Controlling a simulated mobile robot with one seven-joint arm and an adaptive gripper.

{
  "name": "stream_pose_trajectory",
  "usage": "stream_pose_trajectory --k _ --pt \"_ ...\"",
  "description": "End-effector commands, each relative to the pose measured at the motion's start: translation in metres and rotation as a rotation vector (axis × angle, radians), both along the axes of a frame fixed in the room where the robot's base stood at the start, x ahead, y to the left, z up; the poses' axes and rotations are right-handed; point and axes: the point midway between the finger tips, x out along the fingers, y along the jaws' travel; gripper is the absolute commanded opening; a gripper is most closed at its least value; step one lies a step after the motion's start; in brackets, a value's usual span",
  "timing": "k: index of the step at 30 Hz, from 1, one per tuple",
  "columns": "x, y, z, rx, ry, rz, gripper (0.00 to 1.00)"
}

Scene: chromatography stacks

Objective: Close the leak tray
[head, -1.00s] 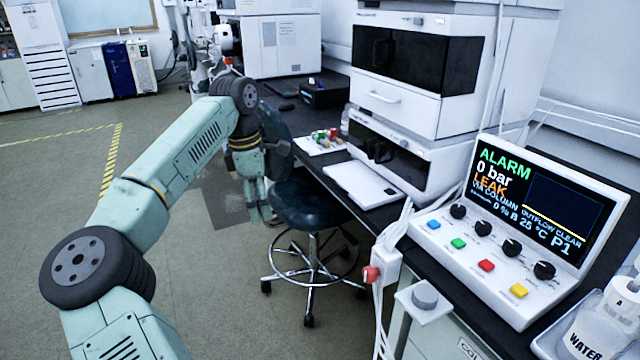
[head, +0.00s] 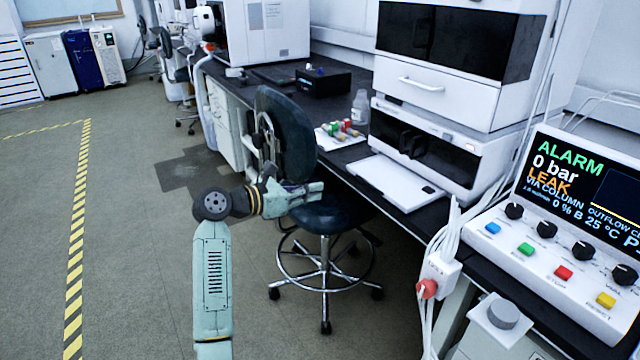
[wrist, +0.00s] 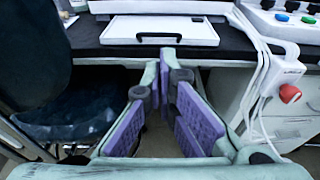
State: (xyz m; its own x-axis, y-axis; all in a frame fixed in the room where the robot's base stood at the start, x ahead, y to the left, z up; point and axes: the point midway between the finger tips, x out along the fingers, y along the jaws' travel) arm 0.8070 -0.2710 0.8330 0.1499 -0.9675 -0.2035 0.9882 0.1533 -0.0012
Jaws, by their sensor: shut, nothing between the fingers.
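The leak tray (head: 392,184) is a flat white tray. It sticks out from the bottom of the lower white instrument (head: 425,145) in the stack, over the black bench. In the wrist view the tray (wrist: 196,32) lies ahead at the top, with a dark handle-like bar (wrist: 159,37) at its front edge. My gripper (head: 318,191) is shut and empty, left of the tray and apart from it, above the stool seat. In the wrist view my gripper's purple-padded fingers (wrist: 168,66) meet just below the tray's front edge.
A dark stool (head: 325,215) stands under my gripper, its backrest close behind. Several coloured-cap vials (head: 340,130) lie left of the tray. A control panel (head: 560,240) reads ALARM and LEAK. A red knob (head: 427,289) and white cables hang at the bench edge. The floor at left is clear.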

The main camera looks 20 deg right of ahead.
Motion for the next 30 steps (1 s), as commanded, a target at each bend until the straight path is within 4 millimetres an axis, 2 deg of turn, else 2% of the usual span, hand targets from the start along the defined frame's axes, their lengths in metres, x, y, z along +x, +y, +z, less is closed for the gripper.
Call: stream_pose_trajectory --k 5,12,18,24,30 --pt "0.002 -0.025 -0.003 0.001 0.002 -0.004 0.00" --pt "0.010 -0.075 -0.013 0.002 0.004 -0.006 0.00" --pt "0.016 -0.110 -0.020 0.003 0.001 -0.004 0.00" --pt "0.020 -0.128 -0.026 0.002 0.000 -0.002 0.00" --pt "0.020 -0.132 -0.028 0.002 0.000 -0.001 0.00"
